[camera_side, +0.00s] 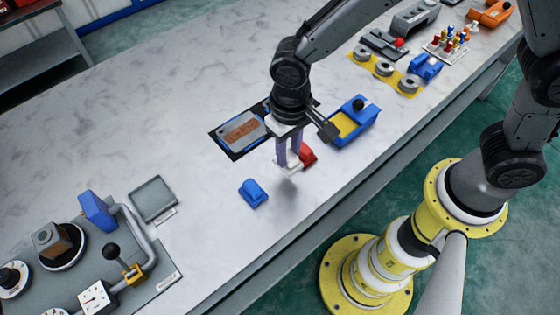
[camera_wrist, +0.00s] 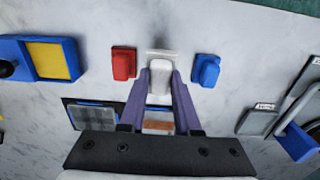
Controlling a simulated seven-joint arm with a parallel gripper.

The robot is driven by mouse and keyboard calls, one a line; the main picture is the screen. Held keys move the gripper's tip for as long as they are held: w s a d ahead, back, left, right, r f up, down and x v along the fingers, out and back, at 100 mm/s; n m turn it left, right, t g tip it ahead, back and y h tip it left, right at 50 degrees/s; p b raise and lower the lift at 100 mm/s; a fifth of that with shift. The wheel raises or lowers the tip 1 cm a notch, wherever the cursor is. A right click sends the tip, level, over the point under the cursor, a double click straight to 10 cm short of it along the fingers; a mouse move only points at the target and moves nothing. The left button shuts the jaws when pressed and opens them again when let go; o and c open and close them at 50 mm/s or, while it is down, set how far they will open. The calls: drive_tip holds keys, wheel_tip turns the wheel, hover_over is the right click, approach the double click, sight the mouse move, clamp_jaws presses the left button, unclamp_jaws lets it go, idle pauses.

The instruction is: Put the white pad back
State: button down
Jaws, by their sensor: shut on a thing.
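The white pad (camera_wrist: 160,78) is between the two purple fingers of my gripper (camera_wrist: 160,92) in the wrist view, and the fingers are shut on it. In the side view the white pad (camera_side: 288,166) shows at the fingertips of my gripper (camera_side: 288,160), low over the grey table; I cannot tell whether it touches. A red pad (camera_side: 308,154) stands close beside it, and a blue pad (camera_side: 253,193) lies to the front left. In the wrist view the red pad (camera_wrist: 123,64) is left of the white one and the blue pad (camera_wrist: 206,69) is right.
A blue box with yellow inside (camera_side: 362,124) stands to the right. A blue-edged tray with a brown piece (camera_side: 232,140) lies behind the gripper. A panel with knobs and levers (camera_side: 140,281) fills the front left. The table's back left is clear.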

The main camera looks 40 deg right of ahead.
drive_tip(key=shift+w+a+f, duration=0.3)
drive_tip(key=shift+w+f, duration=0.1)
drive_tip(key=shift+f, duration=0.2)
drive_tip(key=shift+w+a+f, duration=0.25)
drive_tip(key=shift+w+f, duration=0.1)
drive_tip(key=shift+f, duration=1.6)
drive_tip(key=shift+f, duration=0.15)
drive_tip(key=c, duration=0.6)
unclamp_jaws()
